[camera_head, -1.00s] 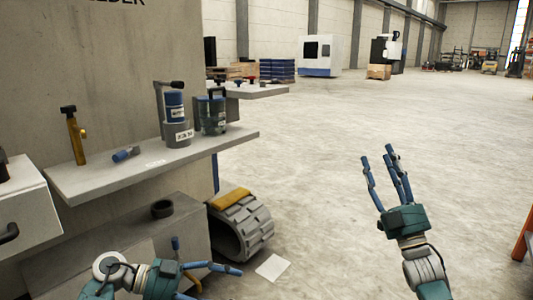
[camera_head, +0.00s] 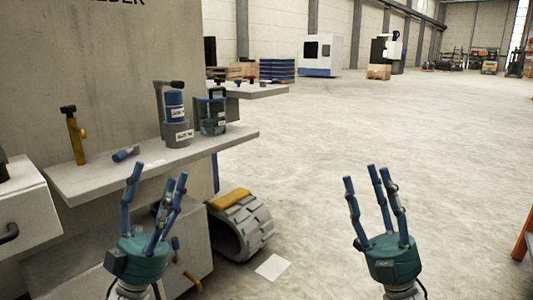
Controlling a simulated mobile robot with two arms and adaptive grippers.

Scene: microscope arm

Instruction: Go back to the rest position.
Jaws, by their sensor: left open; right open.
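My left gripper (camera_head: 153,205) is upright at the lower left, its blue fingers spread and empty. It shows in front of the grey shelf (camera_head: 90,182) and the block below it. My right gripper (camera_head: 375,205) is upright at the lower right over the open floor, its fingers spread and empty. Nothing is seen touching either gripper.
The shelf holds a blue-and-grey labelled cylinder (camera_head: 175,108), a dark green jar (camera_head: 213,118), a small blue cylinder (camera_head: 125,154) and a yellow upright tool (camera_head: 75,138). A grey tread wheel (camera_head: 243,232) stands below.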

